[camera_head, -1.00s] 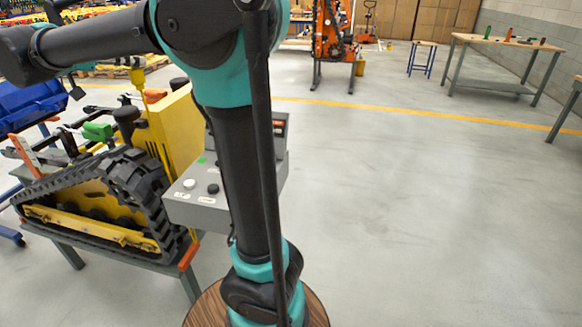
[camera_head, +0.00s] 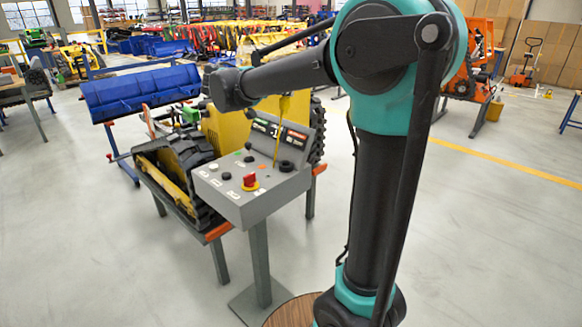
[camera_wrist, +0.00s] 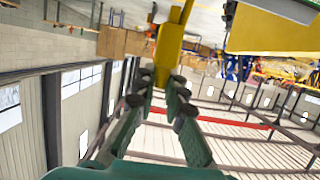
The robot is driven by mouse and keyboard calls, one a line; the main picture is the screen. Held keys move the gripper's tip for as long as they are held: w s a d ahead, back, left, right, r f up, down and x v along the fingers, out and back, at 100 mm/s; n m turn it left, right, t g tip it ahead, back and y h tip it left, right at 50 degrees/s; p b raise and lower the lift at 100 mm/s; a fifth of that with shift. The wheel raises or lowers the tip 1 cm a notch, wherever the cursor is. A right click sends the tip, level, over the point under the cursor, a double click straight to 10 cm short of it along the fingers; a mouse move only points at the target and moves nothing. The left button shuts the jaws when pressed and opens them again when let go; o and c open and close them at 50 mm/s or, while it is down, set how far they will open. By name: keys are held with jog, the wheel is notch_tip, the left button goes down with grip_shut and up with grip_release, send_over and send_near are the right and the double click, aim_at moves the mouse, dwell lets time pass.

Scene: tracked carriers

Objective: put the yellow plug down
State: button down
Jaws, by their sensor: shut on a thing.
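The yellow plug (camera_wrist: 168,50) sits between the tips of my gripper (camera_wrist: 160,92) in the wrist view. My green and black fingers are shut on its thick end, and a narrower yellow strip runs away from them. In the head view the plug (camera_head: 284,104) hangs with its thin part pointing down, in front of or over the grey control console (camera_head: 238,205). I cannot tell its height above the console or whether it touches.
The tracked carrier (camera_head: 180,160), with a yellow body and black tracks, rests on a bench behind the console. The console has a red knob (camera_head: 250,181) and black knobs. A blue bucket (camera_head: 140,93) stands at the left. Floor at the right and front left is clear.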

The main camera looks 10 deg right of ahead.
jog(key=f, duration=2)
jog(key=shift+d+f, duration=0.1)
jog(key=shift+d, duration=0.1)
jog(key=shift+f, duration=0.25)
jog(key=c, duration=1.6)
grip_release()
jog(key=shift+r, duration=0.1)
